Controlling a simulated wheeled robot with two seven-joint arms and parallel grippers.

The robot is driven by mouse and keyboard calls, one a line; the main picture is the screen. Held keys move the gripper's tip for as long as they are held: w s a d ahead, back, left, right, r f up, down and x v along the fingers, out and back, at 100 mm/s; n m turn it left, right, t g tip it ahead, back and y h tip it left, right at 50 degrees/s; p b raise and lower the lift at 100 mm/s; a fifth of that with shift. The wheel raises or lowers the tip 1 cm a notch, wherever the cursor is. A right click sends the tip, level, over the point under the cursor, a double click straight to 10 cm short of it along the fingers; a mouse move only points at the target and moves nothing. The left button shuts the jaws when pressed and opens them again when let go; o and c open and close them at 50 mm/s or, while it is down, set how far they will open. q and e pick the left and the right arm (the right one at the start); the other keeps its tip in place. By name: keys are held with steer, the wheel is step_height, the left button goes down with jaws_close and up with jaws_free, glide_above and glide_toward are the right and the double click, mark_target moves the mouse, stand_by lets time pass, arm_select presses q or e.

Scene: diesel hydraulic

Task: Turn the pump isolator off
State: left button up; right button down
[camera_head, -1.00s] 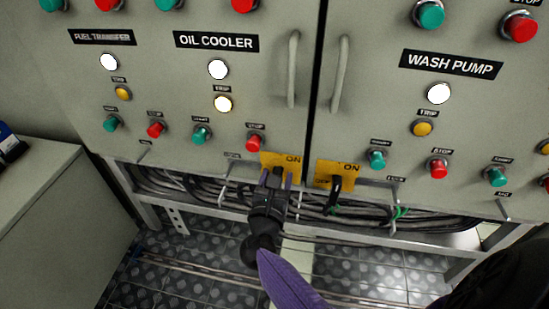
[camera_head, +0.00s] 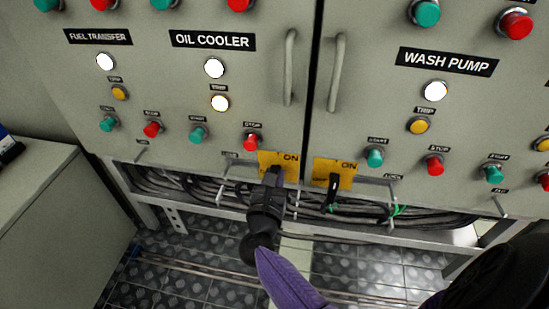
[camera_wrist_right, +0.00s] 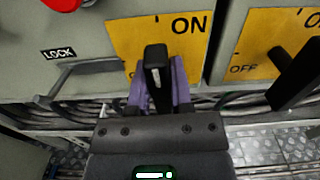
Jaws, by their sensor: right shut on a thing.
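Two yellow isolator plates sit at the bottom edge of the cabinet doors. The left plate (camera_head: 291,160), below the oil cooler controls, reads ON and has a black handle (camera_wrist_right: 156,62). My right gripper (camera_head: 271,178) is at this handle. In the wrist view its purple fingers (camera_wrist_right: 158,92) stand on either side of the handle, shut on it. The right plate (camera_head: 345,171) reads ON and OFF. Its black handle (camera_head: 333,190) hangs down, untouched, and also shows in the wrist view (camera_wrist_right: 292,78). My left gripper is not in view.
A LOCK lever (camera_wrist_right: 85,80) juts out left of the gripped handle. A red stop button (camera_head: 250,142) is just above left. Two vertical door handles (camera_head: 290,68) stand above. Cables (camera_head: 180,183) and a metal rail run below. A grey cabinet (camera_head: 50,220) is at left.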

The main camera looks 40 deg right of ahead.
steer(key=n, duration=0.4)
steer(key=shift+w+a+n+p, duration=0.2)
steer(key=shift+n+p, duration=0.1)
steer(key=shift+p, duration=0.1)
steer(key=n, duration=0.4)
steer(key=shift+w+a+f+p, duration=0.1)
steer(key=shift+w+f+p, duration=0.05)
steer(key=shift+p, duration=0.25)
steer(key=shift+w+a+f+n+p, duration=0.1)
steer(key=shift+f+n+p, duration=0.05)
steer(key=shift+n, duration=1.3)
steer(key=shift+s+d+f+n+p, duration=0.1)
steer(key=shift+f+n+p, duration=0.1)
steer(key=shift+n, duration=1.3)
steer(key=shift+w+a+f+n+p, duration=0.1)
steer(key=shift+n+p, duration=0.05)
steer(key=shift+n, duration=1.6)
steer(key=c, duration=0.5)
jaws_free()
steer(key=shift+a, duration=0.1)
